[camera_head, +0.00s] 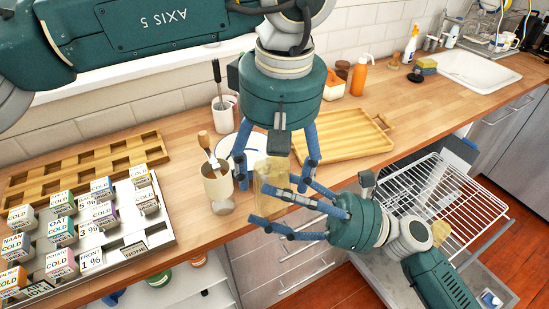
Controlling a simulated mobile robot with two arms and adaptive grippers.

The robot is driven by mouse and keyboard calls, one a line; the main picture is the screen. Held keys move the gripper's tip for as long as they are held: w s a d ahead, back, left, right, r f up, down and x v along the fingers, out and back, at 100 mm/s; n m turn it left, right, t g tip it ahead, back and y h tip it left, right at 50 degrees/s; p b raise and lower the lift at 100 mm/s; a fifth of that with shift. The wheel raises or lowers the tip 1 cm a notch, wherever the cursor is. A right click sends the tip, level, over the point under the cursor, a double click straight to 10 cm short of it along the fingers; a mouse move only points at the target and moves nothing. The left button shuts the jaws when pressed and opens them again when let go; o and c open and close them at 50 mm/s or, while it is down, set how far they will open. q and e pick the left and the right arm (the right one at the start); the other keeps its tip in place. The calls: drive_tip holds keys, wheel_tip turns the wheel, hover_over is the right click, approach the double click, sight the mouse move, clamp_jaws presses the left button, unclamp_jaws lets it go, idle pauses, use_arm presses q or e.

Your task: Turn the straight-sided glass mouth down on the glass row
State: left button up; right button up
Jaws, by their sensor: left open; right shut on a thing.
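A pale yellowish, see-through straight-sided glass (267,172) is held above the counter's front edge. My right gripper (264,204), coming from the lower right, is shut on its lower part. My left gripper (277,180) points down from above, open, with its blue fingers apart on either side of the glass. I cannot tell which end of the glass is its mouth. A white wire rack (478,208) is pulled out at the right, partly hidden by my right arm. A yellowish see-through thing (441,232) shows at the rack beside that arm. I cannot make out a marked glass row.
A beige cup with utensils (217,187) stands close left of the glass. A wooden tray (345,139) lies behind. A tray of labelled blocks (165,232) and a wooden grid (85,170) fill the left counter. A sink (480,70) is at back right.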

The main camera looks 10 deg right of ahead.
use_arm(q)
drive_tip(key=shift+c, duration=0.3)
drive_tip(key=c, duration=1.2)
use_arm(e)
drive_tip(key=shift+o, duration=0.2)
use_arm(q)
drive_tip(key=shift+c, duration=1.1)
use_arm(e)
drive_tip(key=o, duration=1.3)
drive_tip(key=shift+o, duration=0.2)
